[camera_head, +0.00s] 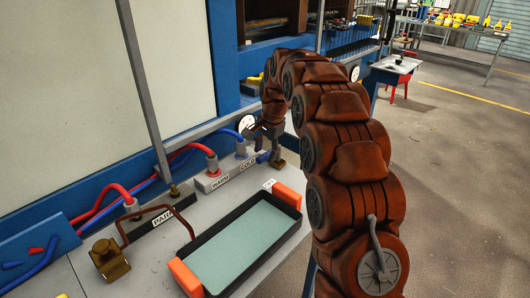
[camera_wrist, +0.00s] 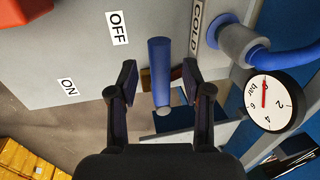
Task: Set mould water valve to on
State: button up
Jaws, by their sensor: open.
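The mould water valve has a blue lever (camera_wrist: 160,65), which in the wrist view lies between the two fingers of my gripper (camera_wrist: 160,78). The fingers are open, with a gap on each side of the lever. The lever lies nearer the OFF label (camera_wrist: 118,27) than the ON label (camera_wrist: 68,87). In the head view, my gripper (camera_head: 262,134) is at the far end of the grey bench, above the brass valve body (camera_head: 278,160) beside the COLD block. My gripper and arm partly hide the valve there.
A pressure gauge (camera_wrist: 264,102) and a blue hose (camera_wrist: 290,60) are close to the right of my gripper in the wrist view. A black tray with orange handles (camera_head: 262,262) stands on the bench. A brass valve with a red-brown handle (camera_head: 108,260) is at the left.

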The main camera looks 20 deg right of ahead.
jog(key=shift+w+f, duration=0.15)
jog(key=shift+f, duration=0.55)
jog(key=shift+c, duration=0.2)
grip_shut()
